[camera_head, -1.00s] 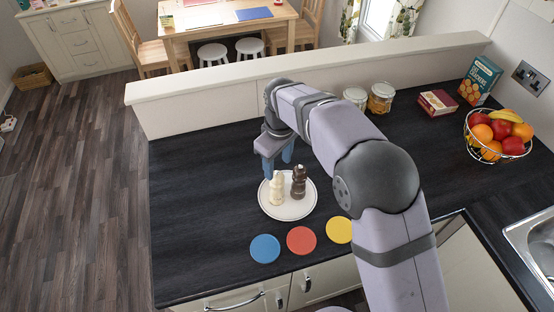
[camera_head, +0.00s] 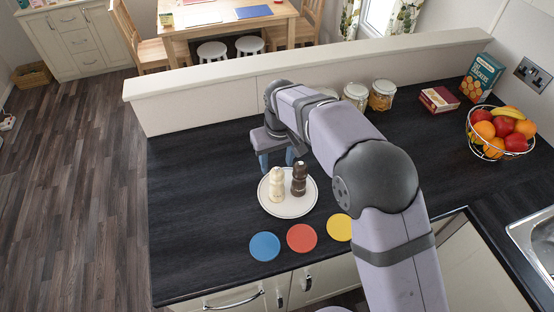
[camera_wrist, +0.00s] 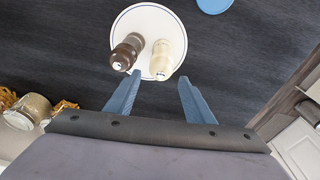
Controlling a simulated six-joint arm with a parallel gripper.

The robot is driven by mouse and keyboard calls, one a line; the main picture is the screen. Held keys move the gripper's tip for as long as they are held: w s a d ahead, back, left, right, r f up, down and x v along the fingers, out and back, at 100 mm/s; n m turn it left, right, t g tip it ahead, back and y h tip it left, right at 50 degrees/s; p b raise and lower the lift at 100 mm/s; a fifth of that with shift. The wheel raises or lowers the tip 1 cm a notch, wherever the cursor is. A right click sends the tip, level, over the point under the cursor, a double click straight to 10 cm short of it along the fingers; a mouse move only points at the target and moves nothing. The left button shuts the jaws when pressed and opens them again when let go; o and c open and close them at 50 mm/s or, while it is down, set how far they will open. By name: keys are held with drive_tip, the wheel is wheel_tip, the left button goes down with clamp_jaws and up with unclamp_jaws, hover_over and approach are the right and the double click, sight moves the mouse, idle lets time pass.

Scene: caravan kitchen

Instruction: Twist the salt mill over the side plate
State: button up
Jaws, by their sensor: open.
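The side plate (camera_head: 287,210) is white and round, on the dark worktop. Two mills stand upright on it: a cream one (camera_head: 276,187), which I take for the salt mill, and a dark brown one (camera_head: 299,180) to its right. My gripper (camera_head: 277,163) is open and empty, just behind the plate on its far side. In the wrist view the cream mill (camera_wrist: 168,57) appears ahead of the gap between my blue fingertips (camera_wrist: 160,78). The brown mill (camera_wrist: 126,50) is to its left, beyond the left fingertip.
Blue (camera_head: 265,247), red (camera_head: 301,238) and yellow (camera_head: 339,228) discs lie in front of the plate. Jars (camera_head: 382,96), boxes (camera_head: 438,100) and a fruit basket (camera_head: 499,132) stand to the right. A low ledge (camera_head: 200,92) runs behind. The worktop's left side is clear.

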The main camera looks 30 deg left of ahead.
sight(277, 169)
drive_tip(key=shift+f+b, duration=1.25)
drive_tip(key=shift+f, duration=0.7)
drive_tip(key=shift+c, duration=0.2)
drive_tip(key=c, duration=0.8)
drive_tip(key=shift+f, duration=0.1)
